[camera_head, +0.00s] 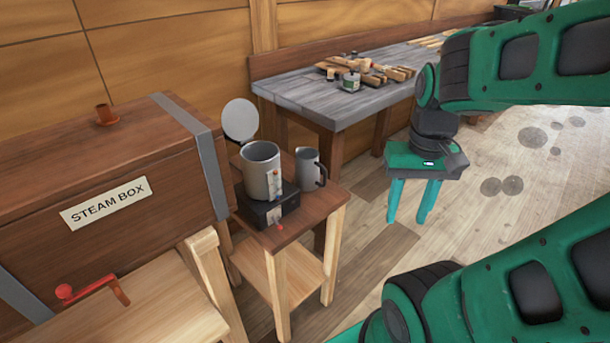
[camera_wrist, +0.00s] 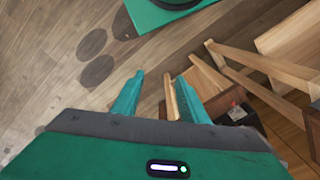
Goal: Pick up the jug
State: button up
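The jug (camera_head: 307,170) is a small grey metal vessel with a dark handle on its right side. It stands upright on a small wooden side table (camera_head: 328,203), just right of a larger grey pot. I cannot make out the jug in the wrist view. My gripper (camera_head: 407,218) hangs over the floor to the right of the side table, apart from the jug, with its two teal fingers pointing down. In the wrist view my gripper (camera_wrist: 155,84) is open, with nothing held between the fingers.
The larger pot (camera_head: 262,170) has a raised round lid (camera_head: 240,120) and sits on a black heater (camera_head: 268,210). A steam box (camera_head: 100,190) stands at left. A grey-topped workbench (camera_head: 330,100) with wooden pieces is behind. Open floor (camera_head: 480,220) lies right.

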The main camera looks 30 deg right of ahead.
aim_at(307, 172)
jog(key=k, duration=0.65)
jog(key=z, duration=0.4)
jog(key=i, duration=0.9)
jog(key=z, duration=0.7)
jog(key=i, duration=0.5)
jog(key=z, duration=0.05)
